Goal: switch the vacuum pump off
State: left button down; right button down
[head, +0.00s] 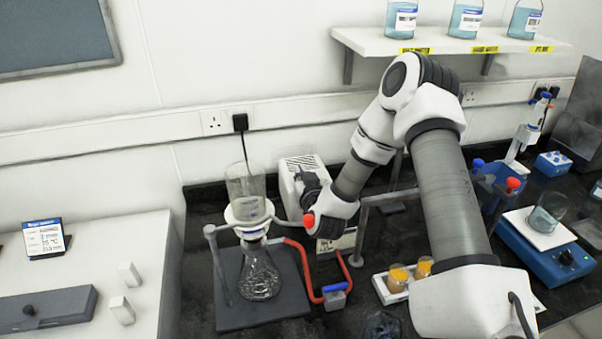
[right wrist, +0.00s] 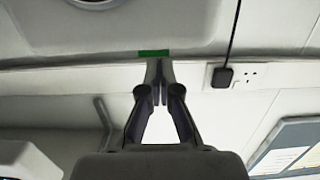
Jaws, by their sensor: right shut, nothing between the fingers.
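The vacuum pump (head: 300,164), a pale vented box, stands on the dark bench behind the filter flask. My right gripper (head: 309,185) is in front of it and hides part of its body and front. In the right wrist view the right gripper (right wrist: 158,84) is shut and empty. Its tips are close below a green strip (right wrist: 153,53) on the edge of a pale surface; I cannot tell whether this is the switch or whether the tips touch it. The switch is not clear in the head view. My left gripper is not in view.
A filter flask (head: 260,275) with a glass funnel (head: 246,182) stands left of the gripper. A red hose (head: 308,275) curves beside it. Metal stands and a tray with orange vials (head: 398,277) are near my right arm. A bottle shelf (head: 365,42) is above.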

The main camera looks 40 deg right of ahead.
jog(key=shift+w+f, duration=0.1)
jog(key=shift+f, duration=0.3)
jog(key=shift+r, duration=0.1)
jog(key=shift+r+p, duration=0.1)
jog(key=shift+p, duration=0.6)
jog(key=shift+f+b, duration=0.35)
jog(key=shift+b, duration=0.05)
jog(key=v, duration=1.2)
jog(key=shift+r, duration=0.3)
jog(key=shift+d, duration=0.1)
